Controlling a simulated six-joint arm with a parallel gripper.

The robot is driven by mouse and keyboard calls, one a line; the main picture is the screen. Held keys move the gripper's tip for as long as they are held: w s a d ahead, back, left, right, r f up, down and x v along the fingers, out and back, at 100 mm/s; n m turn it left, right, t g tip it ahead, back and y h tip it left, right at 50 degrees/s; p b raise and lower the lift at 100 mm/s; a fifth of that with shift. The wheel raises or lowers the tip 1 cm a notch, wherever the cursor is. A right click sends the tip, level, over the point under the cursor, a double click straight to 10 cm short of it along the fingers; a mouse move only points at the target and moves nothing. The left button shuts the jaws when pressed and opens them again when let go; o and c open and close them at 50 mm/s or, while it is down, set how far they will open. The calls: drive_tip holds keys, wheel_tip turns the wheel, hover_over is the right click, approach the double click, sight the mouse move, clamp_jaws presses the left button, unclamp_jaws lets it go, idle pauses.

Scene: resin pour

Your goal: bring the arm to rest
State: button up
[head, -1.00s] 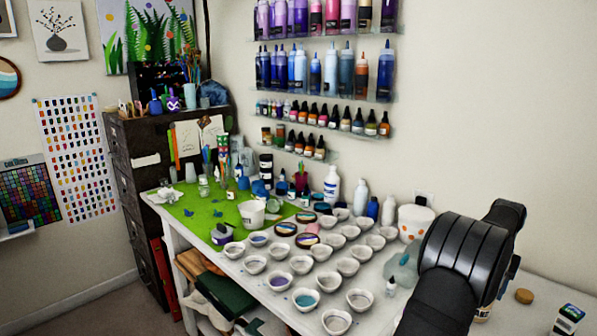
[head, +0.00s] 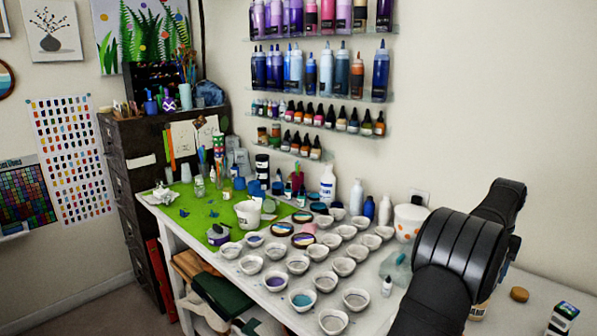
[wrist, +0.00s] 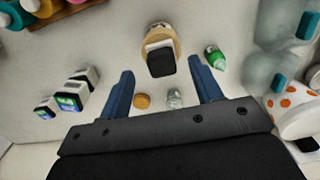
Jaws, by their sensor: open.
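My arm shows as a black, ribbed shape at the right of the head view, above the white work table (head: 385,310). The gripper end is hidden there behind the arm. In the wrist view, my gripper (wrist: 165,92) is open, with its two blue fingers wide apart. Nothing is held between them. Beyond the fingertips stands a tan container with a black top (wrist: 161,50). A small round tan lid (wrist: 142,101) and a small clear bottle (wrist: 174,98) show between the fingers.
Several small white cups (head: 302,299) fill the table's middle. A green mat (head: 185,207) lies at the left. A white pot with orange dots (wrist: 297,108) and a green bottle (wrist: 215,57) are right of the fingers; boxed bottles (wrist: 77,90) are left. Wall shelves (head: 320,95) hold bottles.

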wheel_tip(320, 180, down, 6)
drive_tip(key=shift+r, duration=0.2)
wheel_tip(320, 180, up, 4)
drive_tip(key=shift+r, duration=0.25)
drive_tip(key=s+d+r, duration=0.3)
drive_tip(key=s+r, duration=0.4)
drive_tip(key=s, duration=0.4)
drive_tip(key=s+d+f+m, duration=0.1)
drive_tip(key=s+d+f, duration=0.1)
drive_tip(key=s+d, duration=0.3)
drive_tip(key=s+d+f+m, duration=0.1)
drive_tip(key=s+d+f, duration=0.2)
drive_tip(key=s, duration=0.7)
drive_tip(key=s+d+f, duration=0.3)
drive_tip(key=s+d, duration=0.3)
drive_tip(key=s, duration=0.2)
drive_tip(key=shift+d+f+m, duration=0.25)
drive_tip(key=shift+d+m, duration=0.15)
drive_tip(key=w+f, duration=0.2)
drive_tip(key=w, duration=0.1)
drive_tip(key=w+d+f, duration=0.1)
drive_tip(key=w+f, duration=0.1)
drive_tip(key=w, duration=0.1)
drive_tip(key=w+f, duration=0.2)
drive_tip(key=w, duration=0.2)
drive_tip(key=shift+w+d+f, duration=0.1)
drive_tip(key=shift+d, duration=0.25)
drive_tip(key=shift+w+d+f, duration=0.1)
drive_tip(key=shift+w+f, duration=0.2)
drive_tip(key=shift+w, duration=0.2)
